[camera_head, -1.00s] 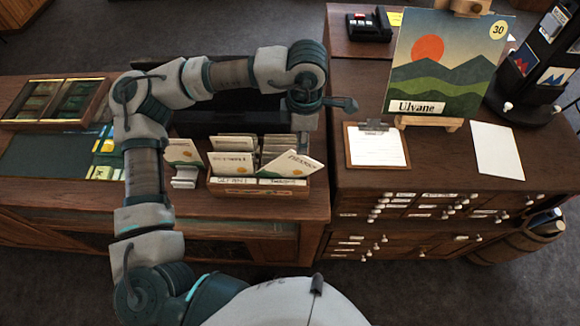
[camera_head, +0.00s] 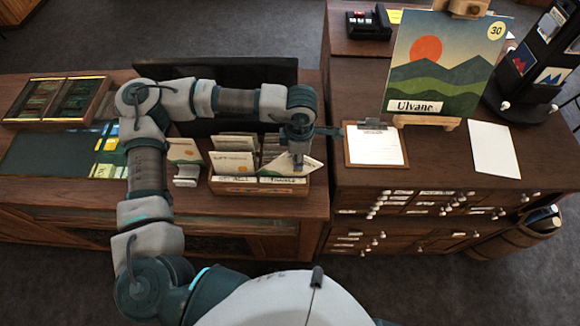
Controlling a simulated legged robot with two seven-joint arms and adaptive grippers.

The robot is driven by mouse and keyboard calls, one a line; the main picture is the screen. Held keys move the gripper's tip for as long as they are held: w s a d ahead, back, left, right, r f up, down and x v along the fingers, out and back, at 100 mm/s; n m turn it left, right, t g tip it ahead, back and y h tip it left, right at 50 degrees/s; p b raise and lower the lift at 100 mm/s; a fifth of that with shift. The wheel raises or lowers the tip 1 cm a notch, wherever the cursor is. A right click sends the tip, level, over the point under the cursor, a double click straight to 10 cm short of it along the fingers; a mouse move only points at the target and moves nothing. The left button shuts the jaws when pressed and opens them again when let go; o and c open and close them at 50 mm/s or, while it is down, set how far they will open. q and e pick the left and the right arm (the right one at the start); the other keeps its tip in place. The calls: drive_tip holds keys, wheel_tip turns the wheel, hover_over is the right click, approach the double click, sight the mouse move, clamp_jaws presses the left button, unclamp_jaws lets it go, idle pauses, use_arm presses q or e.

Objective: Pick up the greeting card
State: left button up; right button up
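Several greeting cards stand in a wooden card box (camera_head: 259,190) on the counter. A greeting card (camera_head: 285,169) leans tilted at the box's front right, and another card (camera_head: 232,163) stands at its front left. My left gripper (camera_head: 299,162) points down at the upper edge of the tilted card, overlapping it in view. Whether its fingers touch or grip the card I cannot tell, as they are small and seen close together. My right gripper is not in view.
A small stand with a card (camera_head: 186,160) is left of the box. A dark monitor (camera_head: 262,72) is behind my arm. A clipboard (camera_head: 375,147), a white sheet (camera_head: 493,149) and a landscape picture on an easel (camera_head: 445,68) occupy the right cabinet.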

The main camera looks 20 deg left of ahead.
use_arm(q)
clamp_jaws()
drive_tip(key=shift+a, duration=0.2)
